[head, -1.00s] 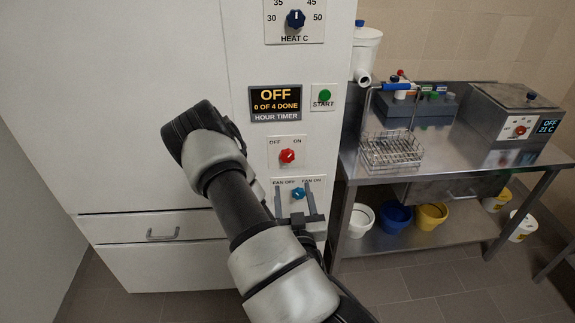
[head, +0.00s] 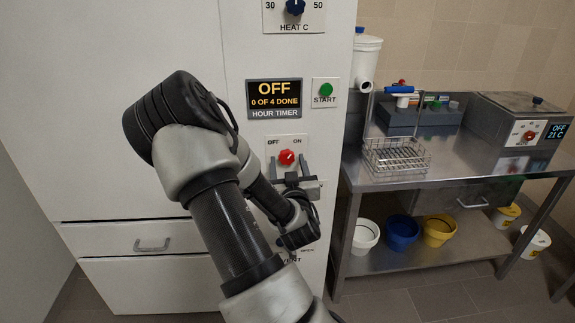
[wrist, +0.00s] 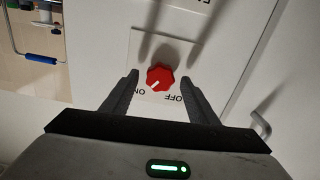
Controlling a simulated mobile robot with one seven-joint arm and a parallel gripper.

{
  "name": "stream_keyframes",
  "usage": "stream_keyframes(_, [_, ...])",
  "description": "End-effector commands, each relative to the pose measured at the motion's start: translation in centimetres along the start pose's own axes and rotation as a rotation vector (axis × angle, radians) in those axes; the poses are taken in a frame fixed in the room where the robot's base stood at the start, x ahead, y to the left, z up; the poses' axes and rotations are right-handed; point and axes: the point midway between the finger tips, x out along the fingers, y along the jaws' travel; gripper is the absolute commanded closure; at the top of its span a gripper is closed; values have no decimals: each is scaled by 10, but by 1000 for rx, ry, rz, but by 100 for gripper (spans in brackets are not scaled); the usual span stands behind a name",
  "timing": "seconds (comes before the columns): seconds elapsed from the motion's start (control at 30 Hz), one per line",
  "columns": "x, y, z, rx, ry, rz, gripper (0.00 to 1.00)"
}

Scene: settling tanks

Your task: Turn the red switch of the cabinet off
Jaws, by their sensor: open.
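The red switch (head: 286,157) is a lobed knob on a white plate on the cabinet (head: 235,190) front, under the hour timer display. Its white mark points toward ON, at upper right in the head view. In the wrist view the red switch (wrist: 160,78) appears upside down, with the mark toward ON at lower left. My gripper (head: 291,164) is open just below the knob in the head view. In the wrist view my gripper (wrist: 160,74) has one finger on each side of the knob, with gaps between. I cannot tell how deep the fingertips reach.
The timer display (head: 274,98) reads OFF, with a green START button (head: 326,90) beside it. My arm covers most of the fan switch below. A steel bench (head: 455,165) with a wire rack (head: 396,156) stands close on the right.

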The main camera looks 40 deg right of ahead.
Motion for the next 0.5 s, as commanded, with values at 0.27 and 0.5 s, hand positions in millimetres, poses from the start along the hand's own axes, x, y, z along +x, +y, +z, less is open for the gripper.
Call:
stream_keyframes(0.27, [12,0,0,1,-1,0,46])
stream_keyframes(0.5, [11,0,0,1,-1,0,60])
